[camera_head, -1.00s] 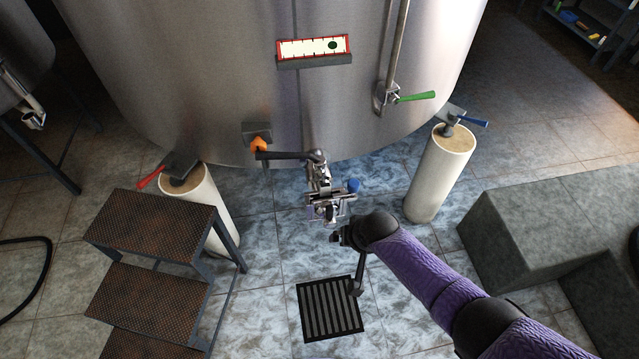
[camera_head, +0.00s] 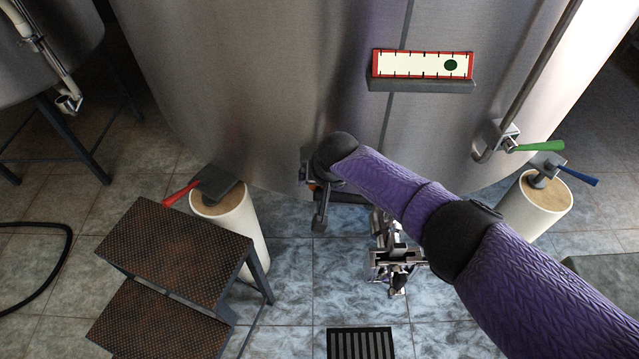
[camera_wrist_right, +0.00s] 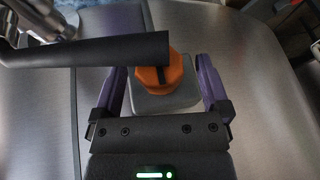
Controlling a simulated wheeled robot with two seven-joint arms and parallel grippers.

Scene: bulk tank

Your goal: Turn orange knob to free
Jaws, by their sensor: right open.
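The orange knob (camera_wrist_right: 158,76) sits on a grey square mount (camera_wrist_right: 165,103) on the steel tank, in the middle of the right wrist view. It has a dark slot mark on its face, and a dark bar partly covers its top. My right gripper (camera_wrist_right: 162,72) is open, with one purple finger on each side of the knob and gaps between. In the head view only a sliver of orange shows below my right wrist, which hides most of the knob. My left gripper is not in view.
A dark pipe (camera_wrist_right: 100,54) crosses just above the knob in the wrist view. In the head view there are metal steps (camera_head: 175,250), a red lever (camera_head: 180,194) on a pale post, a green lever (camera_head: 540,147), a blue lever (camera_head: 580,177) and a floor grate (camera_head: 361,343).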

